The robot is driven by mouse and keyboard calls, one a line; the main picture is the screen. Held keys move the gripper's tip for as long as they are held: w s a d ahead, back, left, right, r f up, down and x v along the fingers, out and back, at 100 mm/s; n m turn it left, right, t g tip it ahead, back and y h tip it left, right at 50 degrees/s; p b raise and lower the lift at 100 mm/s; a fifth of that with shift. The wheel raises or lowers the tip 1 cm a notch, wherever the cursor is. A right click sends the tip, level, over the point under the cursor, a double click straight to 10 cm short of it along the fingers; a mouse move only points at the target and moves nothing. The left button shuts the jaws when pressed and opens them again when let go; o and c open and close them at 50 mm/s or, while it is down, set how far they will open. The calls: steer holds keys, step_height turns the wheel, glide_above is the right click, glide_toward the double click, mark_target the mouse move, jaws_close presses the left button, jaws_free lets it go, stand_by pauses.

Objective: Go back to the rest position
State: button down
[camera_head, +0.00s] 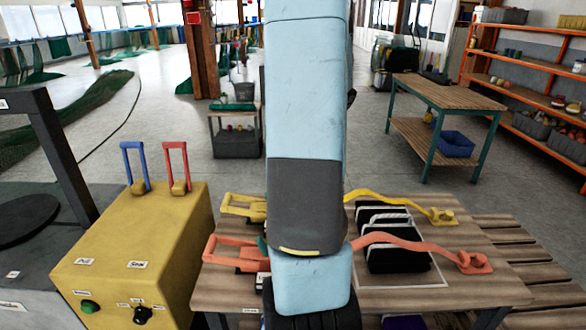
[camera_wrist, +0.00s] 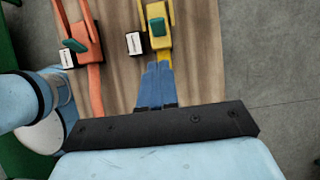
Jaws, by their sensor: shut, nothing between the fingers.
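My gripper (camera_wrist: 157,68) shows in the wrist view as blue fingers pressed together with nothing between them. It points down over the wooden table, and its tips overlap the near end of a yellow ratchet buckle (camera_wrist: 156,25). I cannot tell how far above the buckle the tips are. An orange ratchet buckle (camera_wrist: 84,40) lies to the left. In the head view my arm covers the middle of the picture and hides the gripper. The yellow buckle (camera_head: 240,207) and orange buckle (camera_head: 232,254) show left of the arm.
Yellow strap (camera_head: 385,201) and orange strap (camera_head: 420,244) run right past a black slotted rack (camera_head: 392,262) on the table (camera_head: 225,290). A yellow control box (camera_head: 160,235) with blue and red levers stands left. A workbench (camera_head: 440,92) and orange shelving (camera_head: 520,90) stand behind.

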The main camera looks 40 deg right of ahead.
steer(key=shift+s+d+r, duration=0.15)
steer(key=shift+d+r, duration=0.05)
steer(key=shift+r, duration=0.35)
steer(key=s+a+r+n+h, duration=0.1)
steer(key=a+r+n, duration=0.4)
steer(key=a, duration=0.4)
steer(key=a+r+n, duration=0.4)
steer(key=a+n, duration=0.3)
steer(key=a, duration=0.2)
steer(key=s+a+r+n+t+h, duration=0.1)
steer(key=s+a+r+n, duration=0.1)
steer(key=s+a+n, duration=0.3)
steer(key=s+a+r+n+h, duration=0.2)
steer(key=s+a+n, duration=0.3)
steer(key=a+n, duration=0.4)
steer(key=shift+s+r+n+t, duration=0.3)
steer(key=shift+s+t, duration=0.05)
steer(key=shift+t, duration=0.05)
steer(key=shift+a, duration=0.1)
